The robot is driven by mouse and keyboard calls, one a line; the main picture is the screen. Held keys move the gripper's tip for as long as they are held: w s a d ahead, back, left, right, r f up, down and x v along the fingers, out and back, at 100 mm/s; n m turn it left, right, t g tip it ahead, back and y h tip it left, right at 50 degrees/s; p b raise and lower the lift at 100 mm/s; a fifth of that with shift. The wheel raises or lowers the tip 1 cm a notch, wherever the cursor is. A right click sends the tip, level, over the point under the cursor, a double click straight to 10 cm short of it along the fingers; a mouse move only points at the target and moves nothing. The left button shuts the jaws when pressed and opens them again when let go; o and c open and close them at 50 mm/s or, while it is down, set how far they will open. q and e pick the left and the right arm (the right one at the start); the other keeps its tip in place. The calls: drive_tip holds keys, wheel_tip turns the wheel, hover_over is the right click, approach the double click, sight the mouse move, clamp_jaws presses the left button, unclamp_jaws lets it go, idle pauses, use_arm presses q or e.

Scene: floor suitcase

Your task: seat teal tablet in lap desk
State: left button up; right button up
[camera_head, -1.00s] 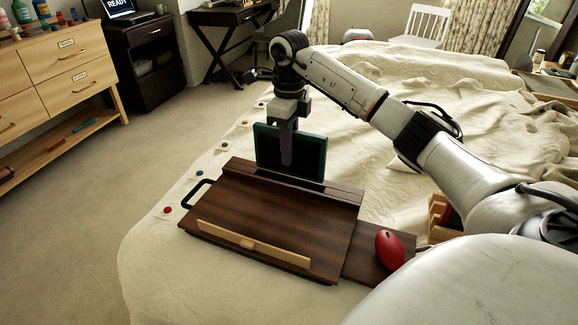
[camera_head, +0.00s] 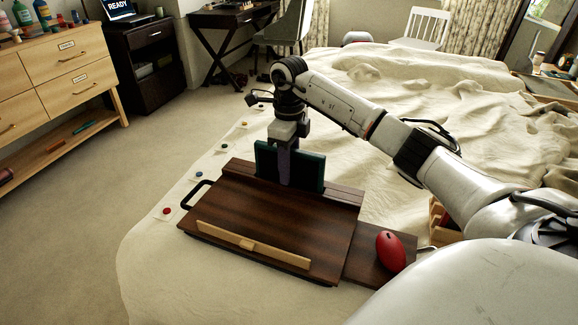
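The teal tablet (camera_head: 308,171) stands upright at the back edge of the dark wooden lap desk (camera_head: 265,212). Its lower edge meets the desk's raised back strip; I cannot tell how deep it sits in a slot there. My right gripper (camera_head: 284,175) comes down from above and is shut on the tablet, one finger showing in front of its face. The other finger is hidden behind the tablet. My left gripper is not in view.
The lap desk lies on a bed with a rumpled cream cover (camera_head: 170,270). A red mouse (camera_head: 390,251) rests on the desk's right extension. A pale wooden ledge (camera_head: 250,245) crosses the desk's front. A wooden box (camera_head: 442,222) stands farther right, partly behind my arm.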

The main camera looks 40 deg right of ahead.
drive_tip(key=shift+r, duration=0.5)
wheel_tip(320, 180, up, 11)
drive_tip(key=shift+r+p, duration=0.15)
drive_tip(key=shift+p, duration=0.85)
